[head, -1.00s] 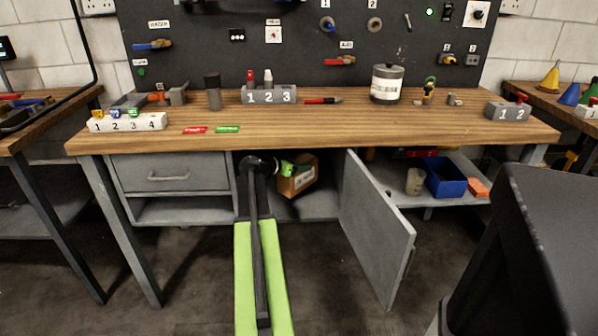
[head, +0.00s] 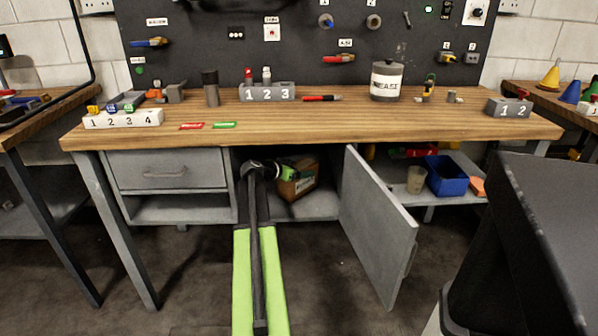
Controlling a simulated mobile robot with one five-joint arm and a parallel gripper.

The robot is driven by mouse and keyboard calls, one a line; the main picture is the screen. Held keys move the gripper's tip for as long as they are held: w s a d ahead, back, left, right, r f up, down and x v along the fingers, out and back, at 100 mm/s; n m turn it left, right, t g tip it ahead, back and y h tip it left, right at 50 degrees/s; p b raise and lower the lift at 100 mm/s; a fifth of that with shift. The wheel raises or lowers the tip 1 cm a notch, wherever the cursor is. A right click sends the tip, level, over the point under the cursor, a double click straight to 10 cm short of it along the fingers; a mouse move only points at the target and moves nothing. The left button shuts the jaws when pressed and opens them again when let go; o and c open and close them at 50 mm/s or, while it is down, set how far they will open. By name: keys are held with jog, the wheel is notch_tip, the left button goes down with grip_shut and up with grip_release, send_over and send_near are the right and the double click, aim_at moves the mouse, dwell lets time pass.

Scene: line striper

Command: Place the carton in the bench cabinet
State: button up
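The carton (head: 303,186) is a small brown box with a pale label. It stands inside the open bench cabinet (head: 313,208), on its floor or just above it; I cannot tell which. The cabinet's grey door (head: 378,228) is swung open to the right. My gripper (head: 287,172), with green parts, reaches into the cabinet at the carton's upper left side. Its fingertips are too small and dark to tell whether they are open or shut on the carton.
A grey drawer (head: 168,171) is left of the cabinet opening. A blue bin (head: 446,177) and a beige cup (head: 416,180) stand on the shelf to the right. The wooden benchtop (head: 330,125) lies above my arm. The open door stands right of my arm.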

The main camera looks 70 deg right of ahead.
jog(key=shift+r+p, duration=0.3)
jog(key=shift+r, duration=0.05)
jog(key=p+v, duration=0.4)
jog(key=v, duration=0.8)
jog(key=shift+f, duration=0.15)
